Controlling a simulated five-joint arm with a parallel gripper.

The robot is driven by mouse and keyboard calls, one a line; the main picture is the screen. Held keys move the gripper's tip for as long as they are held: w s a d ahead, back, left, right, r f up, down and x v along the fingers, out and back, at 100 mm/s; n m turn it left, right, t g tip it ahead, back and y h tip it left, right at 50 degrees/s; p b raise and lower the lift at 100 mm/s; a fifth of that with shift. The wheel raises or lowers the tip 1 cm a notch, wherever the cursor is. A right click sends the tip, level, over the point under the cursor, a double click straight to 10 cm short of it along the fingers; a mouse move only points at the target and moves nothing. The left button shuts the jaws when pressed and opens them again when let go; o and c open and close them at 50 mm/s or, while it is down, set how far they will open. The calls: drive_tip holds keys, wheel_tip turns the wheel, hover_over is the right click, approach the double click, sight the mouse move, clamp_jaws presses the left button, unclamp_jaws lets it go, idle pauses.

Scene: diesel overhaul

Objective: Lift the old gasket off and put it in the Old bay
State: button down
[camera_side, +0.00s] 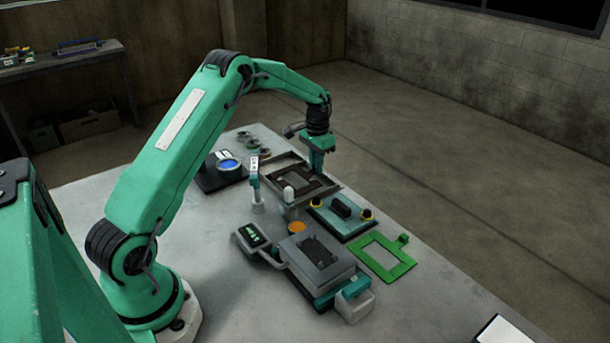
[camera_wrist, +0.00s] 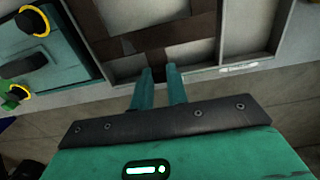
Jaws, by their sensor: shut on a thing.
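The old gasket is a dark brown flat frame (camera_side: 313,187) inside a shallow grey tray with dividers (camera_side: 270,190). In the wrist view its brown strips (camera_wrist: 150,38) lie across the tray's pale floor and dividers (camera_wrist: 228,62). My gripper (camera_side: 318,174) points down over the tray's far right part. In the wrist view my two fingers (camera_wrist: 161,72) are close together at the gasket's near edge, shut on it. Their tips hide the exact grip. I cannot tell whether the gasket touches the tray floor. The bay label is too small to read.
A teal block with yellow-ringed knobs (camera_side: 341,216) stands close beside the tray. A green frame (camera_side: 384,258) lies flat on the table. The table edge is close behind the tray.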

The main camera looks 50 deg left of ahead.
drive_tip(key=c, duration=1.3)
unclamp_jaws()
drive_tip(key=shift+r, duration=0.15)
drive_tip(key=shift+r, duration=2.9)
wheel_tip(320, 180, up, 4)
drive_tip(key=shift+f, duration=0.1)
